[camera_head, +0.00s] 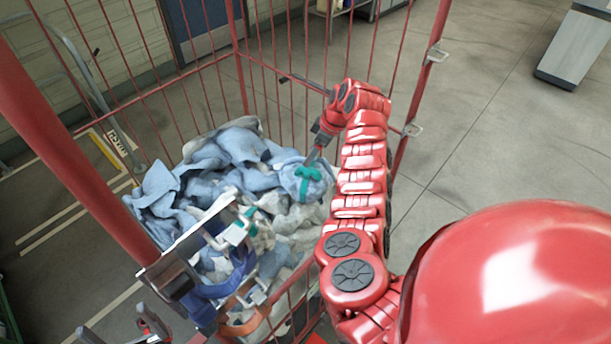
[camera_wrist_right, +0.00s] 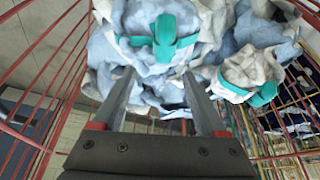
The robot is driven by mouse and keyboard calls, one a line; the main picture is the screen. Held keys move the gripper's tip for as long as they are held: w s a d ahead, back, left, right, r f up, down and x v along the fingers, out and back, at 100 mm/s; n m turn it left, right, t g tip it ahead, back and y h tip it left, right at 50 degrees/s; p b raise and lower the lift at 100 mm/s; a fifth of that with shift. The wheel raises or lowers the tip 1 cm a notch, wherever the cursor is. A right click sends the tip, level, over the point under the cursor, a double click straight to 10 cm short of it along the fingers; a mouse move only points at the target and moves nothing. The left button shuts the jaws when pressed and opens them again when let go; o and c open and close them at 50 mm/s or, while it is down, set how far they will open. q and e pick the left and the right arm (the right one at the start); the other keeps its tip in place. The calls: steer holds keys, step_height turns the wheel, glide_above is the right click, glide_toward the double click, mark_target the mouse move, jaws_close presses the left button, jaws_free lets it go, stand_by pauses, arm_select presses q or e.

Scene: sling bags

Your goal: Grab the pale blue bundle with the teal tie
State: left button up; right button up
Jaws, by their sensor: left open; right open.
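The pale blue bundle with the teal tie (camera_head: 318,189) lies at the right of the heap in the red cage, its teal tie crossed on top. In the right wrist view the bundle (camera_wrist_right: 135,55) fills the top middle, just beyond the fingertips. My right gripper (camera_head: 313,157) reaches down over it, and its two fingers (camera_wrist_right: 158,78) stand apart with no cloth visibly clamped. Whether the fingertips touch the bundle I cannot tell. My left gripper (camera_head: 115,328) is open at the bottom left, outside the heap and far from the bundle.
Blue and grey cloth bundles (camera_head: 215,160) crowd around it. Another teal-tied whitish bundle (camera_wrist_right: 245,70) is at the right in the wrist view. Red cage bars (camera_head: 170,88) enclose the heap. A dark blue strap (camera_head: 238,270) hangs at the near side. Open floor (camera_head: 480,130) lies to the right.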

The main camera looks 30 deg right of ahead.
mark_target(304, 168)
steer(key=shift+w+a+f, duration=0.15)
steer(key=shift+a+f, duration=0.05)
steer(key=shift+f, duration=0.45)
steer(key=p+x, duration=0.3)
steer(key=x, duration=0.1)
steer(key=shift+s+f, duration=0.1)
steer(key=shift+s, duration=0.3)
steer(key=shift+w+a+f, duration=0.1)
steer(key=shift+a+f, duration=0.1)
steer(key=shift+f, duration=0.1)
steer(key=shift+w+f, duration=0.15)
steer(key=shift+f, duration=0.15)
steer(key=shift+c, duration=0.3)
jaws_close()
